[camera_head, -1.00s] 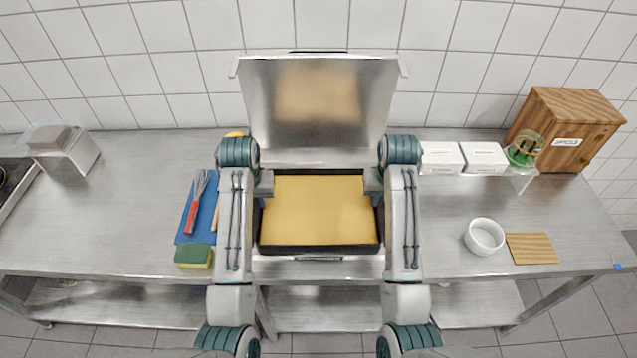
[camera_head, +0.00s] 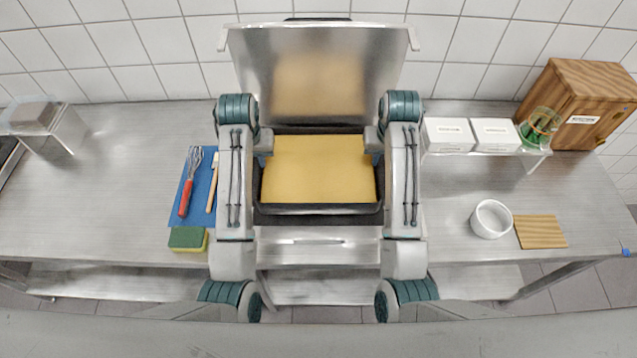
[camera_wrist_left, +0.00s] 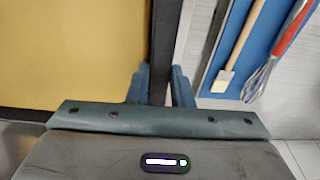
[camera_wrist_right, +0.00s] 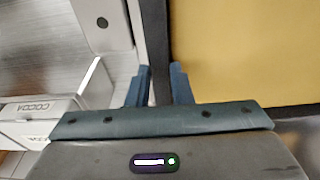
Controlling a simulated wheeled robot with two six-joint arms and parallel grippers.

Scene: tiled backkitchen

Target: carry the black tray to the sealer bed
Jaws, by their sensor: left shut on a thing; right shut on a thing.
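The black tray (camera_head: 318,209), filled level with something yellow (camera_head: 318,170), is over the bed of the steel sealer, whose dark front part (camera_head: 318,221) shows before the tray. I cannot tell whether the tray rests on the bed. The sealer's lid (camera_head: 245,75) stands open behind and mirrors the yellow. My left gripper (camera_head: 266,150) is shut on the tray's left wall, which runs between its fingers in the left wrist view (camera_wrist_left: 160,45). My right gripper (camera_head: 372,148) is shut on the right wall, seen between its fingers in the right wrist view (camera_wrist_right: 157,40).
Left of the sealer, a blue mat (camera_head: 203,205) bears a whisk (camera_head: 187,190) and a brush; a sponge (camera_head: 187,239) lies before it. On the right are white boxes (camera_head: 448,135), a glass jar (camera_head: 538,128), a wooden cabinet (camera_head: 585,105), a white bowl (camera_head: 491,219) and a wooden board (camera_head: 540,231).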

